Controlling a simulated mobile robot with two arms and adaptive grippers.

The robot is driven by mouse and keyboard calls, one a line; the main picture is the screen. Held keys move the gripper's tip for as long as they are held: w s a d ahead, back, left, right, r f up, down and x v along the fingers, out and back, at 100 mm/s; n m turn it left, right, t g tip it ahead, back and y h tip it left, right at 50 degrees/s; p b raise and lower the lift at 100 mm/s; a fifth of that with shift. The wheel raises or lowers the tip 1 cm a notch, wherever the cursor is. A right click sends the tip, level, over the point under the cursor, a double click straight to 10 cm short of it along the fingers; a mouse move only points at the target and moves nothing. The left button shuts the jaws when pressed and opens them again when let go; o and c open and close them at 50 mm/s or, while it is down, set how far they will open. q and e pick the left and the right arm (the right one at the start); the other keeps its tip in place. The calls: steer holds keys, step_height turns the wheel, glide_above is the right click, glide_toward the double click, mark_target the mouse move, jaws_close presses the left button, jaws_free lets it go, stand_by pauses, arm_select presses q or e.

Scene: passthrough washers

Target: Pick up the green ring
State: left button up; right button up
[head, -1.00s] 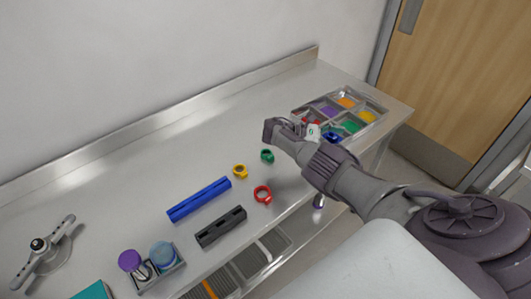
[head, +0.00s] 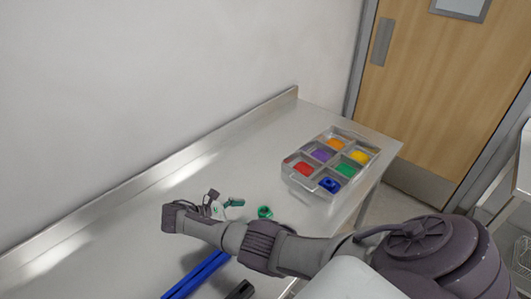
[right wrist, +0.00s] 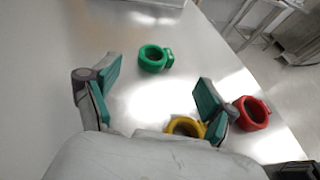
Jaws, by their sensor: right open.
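The green ring (head: 264,211) lies on the metal table, just right of my right gripper (head: 224,205) in the head view. In the right wrist view the green ring (right wrist: 152,59) lies beyond the fingertips, apart from them. There my right gripper (right wrist: 158,76) shows its two teal-padded fingers spread wide with nothing between them. My left gripper is in neither view.
In the right wrist view a yellow ring (right wrist: 185,126) is partly behind the right finger, and a red ring (right wrist: 252,113) lies beside it. A sorting tray (head: 316,187) stands toward the table's far end. A blue bar (head: 198,276) and a black bar (head: 241,290) lie in front.

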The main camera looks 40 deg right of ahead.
mark_target(268, 211)
steer(key=shift+d+f, duration=0.25)
steer(key=shift+d, duration=0.1)
steer(key=shift+s+d+p, duration=0.1)
steer(key=shift+d+p, duration=0.25)
steer(key=shift+d, duration=0.2)
steer(key=p+x, duration=0.1)
steer(key=x, duration=0.2)
steer(key=shift+s+d, duration=0.25)
steer(key=shift+d, duration=0.05)
steer(key=shift+d+f, duration=0.2)
steer(key=shift+d, duration=0.05)
steer(key=shift+f, duration=0.1)
steer(key=c, duration=0.6)
steer(key=shift+c, duration=1.4)
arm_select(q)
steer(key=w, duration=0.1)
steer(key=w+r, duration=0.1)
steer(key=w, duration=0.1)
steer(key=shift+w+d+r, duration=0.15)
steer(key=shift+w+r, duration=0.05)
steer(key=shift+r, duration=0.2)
arm_select(e)
steer(key=shift+c, duration=0.3)
